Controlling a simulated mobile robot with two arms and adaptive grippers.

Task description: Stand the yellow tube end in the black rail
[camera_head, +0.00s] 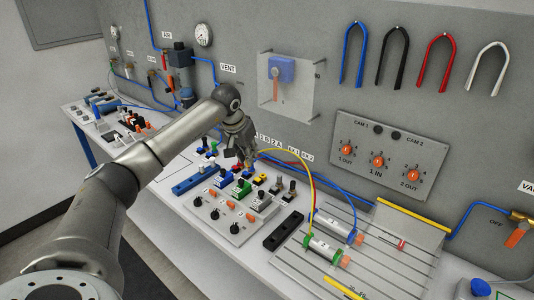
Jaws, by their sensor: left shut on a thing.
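A thin yellow tube (305,165) arcs up from a cylinder with a green end (322,248) and runs left to my left gripper (246,160). My left gripper is above the back of the bench and is shut on the tube's end, which is mostly hidden by the fingers. The black rail (283,231) lies on the bench between the switch box and the slotted plate, well in front and to the right of the gripper. Its top looks empty. My right gripper is out of view.
A blue rail (195,181) and coloured valve blocks (243,188) stand below the gripper. A box with black knobs (233,228) is left of the black rail. Blue and red tubes run beside the yellow one. A slotted plate (395,265) holds the cylinders.

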